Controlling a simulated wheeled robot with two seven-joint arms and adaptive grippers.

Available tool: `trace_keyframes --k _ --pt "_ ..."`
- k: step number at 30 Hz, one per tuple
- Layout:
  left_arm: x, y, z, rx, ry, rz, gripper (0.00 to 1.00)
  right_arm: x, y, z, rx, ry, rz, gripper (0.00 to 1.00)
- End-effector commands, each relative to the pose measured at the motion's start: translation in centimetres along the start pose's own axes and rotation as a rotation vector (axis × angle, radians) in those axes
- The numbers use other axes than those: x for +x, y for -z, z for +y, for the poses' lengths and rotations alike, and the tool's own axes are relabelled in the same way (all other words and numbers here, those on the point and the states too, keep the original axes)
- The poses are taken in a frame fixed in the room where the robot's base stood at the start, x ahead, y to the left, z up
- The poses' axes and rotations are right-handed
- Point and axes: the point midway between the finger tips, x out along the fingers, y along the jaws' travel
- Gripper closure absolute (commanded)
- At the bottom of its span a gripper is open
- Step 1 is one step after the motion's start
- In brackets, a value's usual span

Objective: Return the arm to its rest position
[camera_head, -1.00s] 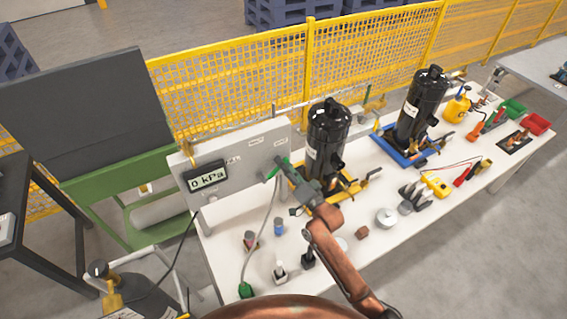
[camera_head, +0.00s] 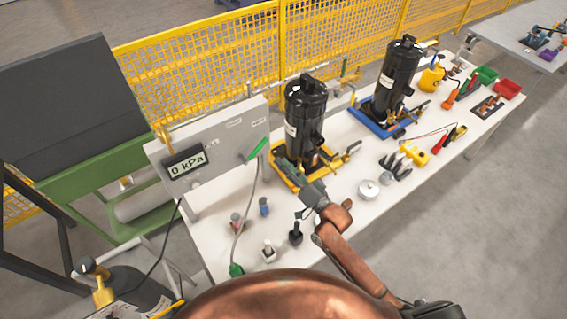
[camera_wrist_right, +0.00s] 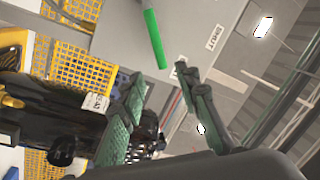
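My right gripper (camera_head: 290,174) is in front of the front black compressor and its yellow base, with the arm reaching in from the lower right. In the right wrist view (camera_wrist_right: 160,80) its two dark green fingers stand apart with nothing between them. The green handle (camera_head: 257,149) on the grey panel (camera_head: 222,158) is up and left of the gripper, apart from it. This handle also shows in the wrist view (camera_wrist_right: 155,38), beyond the fingertips. My left gripper is not in view.
The front black compressor (camera_head: 304,112) stands close to the gripper; another black compressor (camera_head: 397,80) stands on a blue base (camera_head: 376,124). Several small items lie on the white table (camera_head: 338,238), including a round metal part (camera_head: 369,189). A yellow mesh fence (camera_head: 215,68) runs behind.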

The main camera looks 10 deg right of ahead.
Motion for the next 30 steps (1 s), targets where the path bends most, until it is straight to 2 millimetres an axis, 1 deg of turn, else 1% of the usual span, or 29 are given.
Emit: trace_keyframes --k 9,11,14,17,18,20,21,23,24,26,27,29,30 --pt "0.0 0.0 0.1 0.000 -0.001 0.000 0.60 -0.2 -0.2 0.2 -0.006 -0.009 -0.006 0.70" --pt "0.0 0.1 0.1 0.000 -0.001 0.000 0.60 -0.7 -0.6 0.7 -0.023 -0.035 -0.023 0.70" --pt "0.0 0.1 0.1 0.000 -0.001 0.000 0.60 -2.7 -1.9 2.3 -0.088 -0.123 -0.083 0.70" --pt "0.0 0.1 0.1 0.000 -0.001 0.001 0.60 -6.4 -3.7 5.0 -0.188 -0.263 -0.187 0.70" --pt "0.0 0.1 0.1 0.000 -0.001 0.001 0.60 -8.4 -4.4 6.2 -0.231 -0.327 -0.238 0.70" --pt "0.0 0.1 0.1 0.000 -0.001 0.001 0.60 -11.7 -5.3 7.9 -0.293 -0.424 -0.319 0.70" --pt "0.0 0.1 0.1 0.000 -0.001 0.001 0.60 -14.1 -5.7 9.0 -0.331 -0.489 -0.376 0.70" --pt "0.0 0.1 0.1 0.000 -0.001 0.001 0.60 -18.1 -6.3 10.5 -0.381 -0.584 -0.466 0.70" --pt "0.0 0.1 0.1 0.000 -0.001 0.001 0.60 -20.7 -6.6 11.2 -0.408 -0.643 -0.525 0.70" --pt "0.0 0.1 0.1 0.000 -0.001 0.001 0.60 -24.4 -6.9 12.1 -0.440 -0.721 -0.607 0.70" --pt "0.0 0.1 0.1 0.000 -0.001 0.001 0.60 -26.6 -7.1 12.4 -0.454 -0.764 -0.656 0.70" --pt "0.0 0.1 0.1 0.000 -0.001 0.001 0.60 -29.4 -7.2 12.7 -0.470 -0.818 -0.718 0.70" --pt "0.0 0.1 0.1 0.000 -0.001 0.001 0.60 -31.1 -7.3 12.8 -0.476 -0.850 -0.756 0.70"
